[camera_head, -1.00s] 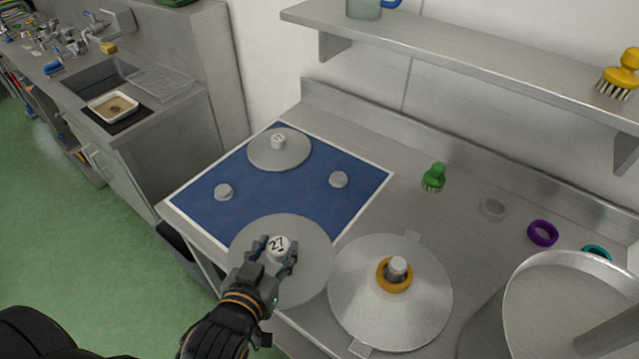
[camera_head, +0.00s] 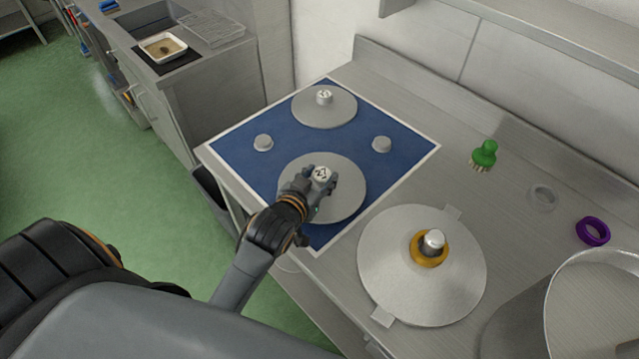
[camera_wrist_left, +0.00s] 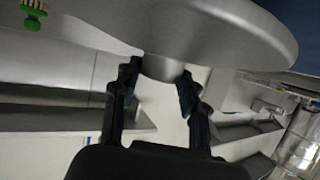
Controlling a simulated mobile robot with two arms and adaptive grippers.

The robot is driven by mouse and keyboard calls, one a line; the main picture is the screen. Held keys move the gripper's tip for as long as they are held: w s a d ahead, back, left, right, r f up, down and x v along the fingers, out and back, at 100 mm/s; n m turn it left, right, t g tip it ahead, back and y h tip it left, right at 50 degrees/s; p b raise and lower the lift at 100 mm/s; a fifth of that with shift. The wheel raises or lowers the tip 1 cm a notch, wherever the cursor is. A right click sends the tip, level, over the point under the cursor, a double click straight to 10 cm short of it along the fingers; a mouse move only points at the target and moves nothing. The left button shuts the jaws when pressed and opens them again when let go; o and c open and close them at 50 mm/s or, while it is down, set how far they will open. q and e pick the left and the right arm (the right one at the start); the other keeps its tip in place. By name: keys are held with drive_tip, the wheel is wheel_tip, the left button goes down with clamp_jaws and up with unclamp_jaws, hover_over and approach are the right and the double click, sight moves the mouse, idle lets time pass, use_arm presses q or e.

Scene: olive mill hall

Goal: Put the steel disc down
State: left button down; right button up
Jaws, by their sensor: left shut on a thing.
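The steel disc (camera_head: 345,203) is a flat grey round plate with a numbered knob (camera_head: 321,174) at its centre. My left gripper (camera_head: 309,184) is shut on the knob. The disc is over the near part of the blue mat (camera_head: 233,150); I cannot tell whether it touches the mat. In the left wrist view the disc (camera_wrist_left: 215,30) fills the top and its knob sits between the fingers (camera_wrist_left: 160,85). A second disc (camera_head: 338,111) with a knob lies at the mat's far corner. My right gripper is not in view.
Two small grey knobs (camera_head: 263,143) (camera_head: 382,144) stand on the mat. A larger steel disc with a yellow ring (camera_head: 418,258) lies to the right. A green brush (camera_head: 484,154), a purple ring (camera_head: 593,231) and a steel vessel (camera_head: 600,310) are further right.

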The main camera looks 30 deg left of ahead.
sight(320, 187)
use_arm(q)
drive_tip(key=shift+w+a+f+p, duration=0.1)
drive_tip(key=shift+f+p, duration=0.1)
drive_tip(key=shift+f, duration=0.7)
drive_tip(key=shift+w+f+p, duration=0.1)
drive_tip(key=shift+f+p, duration=0.05)
drive_tip(key=shift+f, duration=0.7)
drive_tip(key=shift+f, duration=0.1)
drive_tip(key=c, duration=0.7)
unclamp_jaws()
drive_tip(key=shift+f, duration=0.1)
